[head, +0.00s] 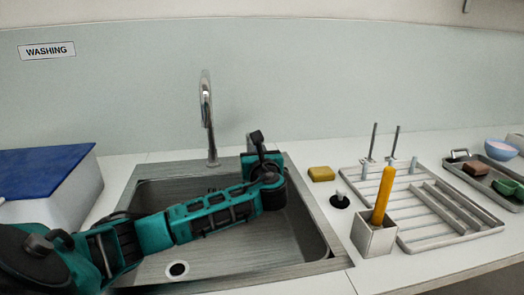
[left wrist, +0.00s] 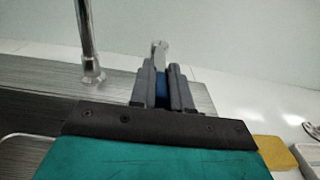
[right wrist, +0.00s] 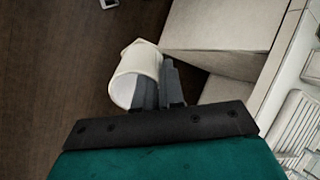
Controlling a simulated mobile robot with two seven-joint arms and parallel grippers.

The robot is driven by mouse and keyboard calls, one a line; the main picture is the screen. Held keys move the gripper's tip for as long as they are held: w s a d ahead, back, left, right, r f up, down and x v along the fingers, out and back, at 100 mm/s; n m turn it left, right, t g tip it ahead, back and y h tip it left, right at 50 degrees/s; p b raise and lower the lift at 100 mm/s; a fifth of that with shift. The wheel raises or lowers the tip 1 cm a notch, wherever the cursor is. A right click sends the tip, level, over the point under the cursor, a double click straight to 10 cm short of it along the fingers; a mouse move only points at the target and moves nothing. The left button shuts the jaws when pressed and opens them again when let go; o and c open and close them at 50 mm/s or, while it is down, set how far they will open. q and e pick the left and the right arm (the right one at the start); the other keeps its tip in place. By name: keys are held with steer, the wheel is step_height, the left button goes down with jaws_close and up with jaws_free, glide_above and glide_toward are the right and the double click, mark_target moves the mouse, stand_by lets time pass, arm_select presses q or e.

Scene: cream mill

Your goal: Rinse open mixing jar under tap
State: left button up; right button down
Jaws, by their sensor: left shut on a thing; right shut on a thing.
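The mixing jar (right wrist: 137,77) is a white, open cup, tilted, with its mouth facing the lower left in the right wrist view. My right gripper (right wrist: 163,85) is shut on its wall, over dark floor beside the counter; neither shows in the head view. The chrome tap (head: 206,115) stands upright behind the sink (head: 318,232), with no water stream visible. My left gripper (left wrist: 161,90) is at the sink's back edge, right of the tap. It is shut on a small pale metallic piece (left wrist: 160,52), apparently the tap lever; blue shows between the fingers.
My left arm lies across the sink. A yellow sponge (head: 321,173), a black stopper (head: 339,200), a metal holder (head: 373,238) with a yellow-handled tool and a drying rack (head: 440,235) stand to the right. A blue-lidded box (head: 75,195) stands at left.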

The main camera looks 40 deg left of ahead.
arm_select(q)
jaws_close()
arm_select(e)
step_height(320, 180, up, 2)
steer(key=shift+r+p, duration=0.1)
steer(key=shift+p, duration=1)
steer(key=shift+r+p, duration=0.4)
arm_select(q)
steer(key=n+g+y, duration=0.1)
steer(key=w+d+n+g, duration=0.1)
steer(key=g, duration=0.1)
steer(key=shift+w+y, duration=0.25)
steer(key=shift+y, duration=0.15)
steer(key=o, duration=0.7)
jaws_free()
